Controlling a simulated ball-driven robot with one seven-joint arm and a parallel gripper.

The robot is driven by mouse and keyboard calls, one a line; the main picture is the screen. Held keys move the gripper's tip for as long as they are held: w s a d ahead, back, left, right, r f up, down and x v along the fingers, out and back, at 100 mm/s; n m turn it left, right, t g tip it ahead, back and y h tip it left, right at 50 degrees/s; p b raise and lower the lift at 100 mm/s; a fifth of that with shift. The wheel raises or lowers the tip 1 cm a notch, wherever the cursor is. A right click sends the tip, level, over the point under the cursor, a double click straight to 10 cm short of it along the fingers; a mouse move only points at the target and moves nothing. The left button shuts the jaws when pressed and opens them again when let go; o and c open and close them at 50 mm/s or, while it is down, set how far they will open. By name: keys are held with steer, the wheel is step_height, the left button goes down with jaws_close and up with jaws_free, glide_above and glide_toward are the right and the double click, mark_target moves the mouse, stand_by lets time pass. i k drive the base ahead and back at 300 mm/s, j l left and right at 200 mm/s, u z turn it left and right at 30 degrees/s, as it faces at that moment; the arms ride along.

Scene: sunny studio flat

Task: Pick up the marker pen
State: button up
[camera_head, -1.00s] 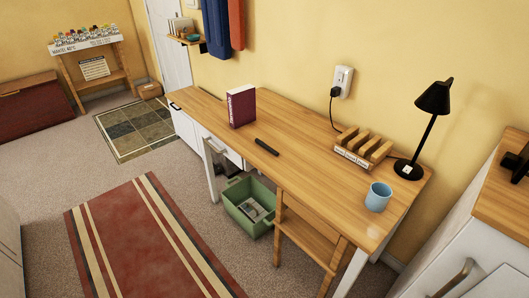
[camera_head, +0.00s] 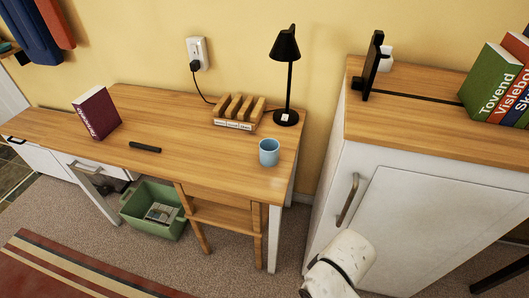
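The black marker pen (camera_head: 145,147) lies flat on the wooden desk (camera_head: 185,165), near its front edge. It is to the right of a standing dark red book and left of a blue mug. A white part of my arm (camera_head: 342,262) shows at the bottom, right of the desk and in front of the white cabinet. The fingertips of my gripper are not visible, and nothing touches the pen.
The dark red book (camera_head: 97,113), a wooden rack (camera_head: 238,112), a black lamp (camera_head: 287,75) and the blue mug (camera_head: 269,152) stand on the desk. A green crate (camera_head: 153,210) is below it. The white cabinet (camera_head: 425,225) stands at right. Desk space around the pen is clear.

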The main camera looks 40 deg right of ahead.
mark_target(134, 144)
steer(key=i+j+z, duration=0.15)
steer(key=i+j, duration=0.25)
steer(key=i+j+z, duration=0.15)
steer(key=i+j, duration=0.25)
steer(key=i+j+z, duration=0.15)
steer(key=i+j, duration=0.2)
steer(key=j, duration=0.2)
